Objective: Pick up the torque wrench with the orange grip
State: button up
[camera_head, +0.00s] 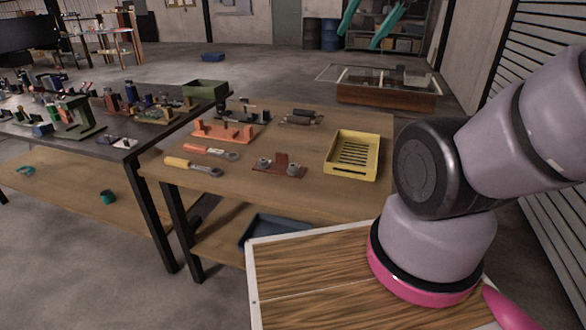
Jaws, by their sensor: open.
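A torque wrench with an orange grip (208,152) lies flat near the left edge of the wooden table (235,186). Its grip is to the left and its grey metal head points right. A similar wrench with a yellow grip (193,167) lies just in front of it, roughly parallel and apart from it. My gripper is not in view. Only links of my arm show at the right, and they run out of the frame there.
Behind the orange-grip wrench stands an orange-pink rack (224,133). To its right are a dark red fixture (280,168) and a yellow slotted tray (374,173). A cluttered dark table (122,153) adjoins at left. Bare wood lies between these things.

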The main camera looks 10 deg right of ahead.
aim_at(188, 146)
jog(key=i+j, duration=0.25)
jog(key=i+j+z, duration=0.15)
jog(key=j, duration=0.35)
jog(key=i+j, duration=0.25)
jog(key=j, duration=0.15)
jog(key=i+j+z, duration=0.1)
jog(key=j, duration=0.3)
jog(key=i, duration=0.1)
